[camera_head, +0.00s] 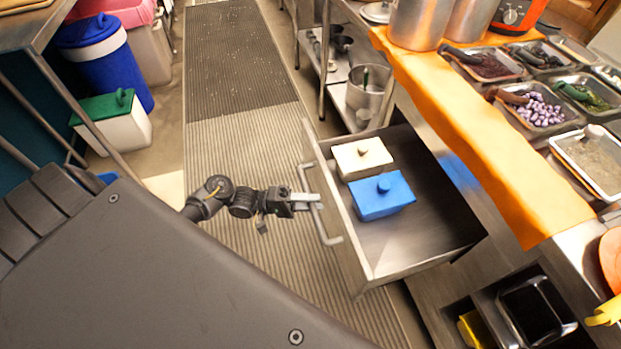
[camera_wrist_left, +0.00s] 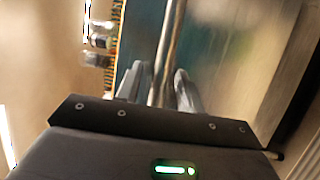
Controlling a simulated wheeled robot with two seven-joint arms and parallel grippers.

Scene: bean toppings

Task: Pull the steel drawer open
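The steel drawer (camera_head: 428,230) is slid out from under the counter, with its inside showing. Its front carries a long bar handle (camera_head: 328,240). A cream lidded box (camera_head: 350,162) and a blue lidded box (camera_head: 372,207) sit inside it near the front. My left gripper (camera_head: 314,200) is at the middle of the handle. In the left wrist view, the bar handle (camera_wrist_left: 167,50) runs between the two fingers of my left gripper (camera_wrist_left: 160,82), which look closed on it. My right gripper is in neither view.
Food trays (camera_head: 535,107) and an orange cloth (camera_head: 450,110) lie on the counter above the drawer. A ribbed floor mat (camera_head: 240,130) leaves clear floor in front. A blue bin (camera_head: 105,60) and a green-lidded box (camera_head: 115,125) stand at the left.

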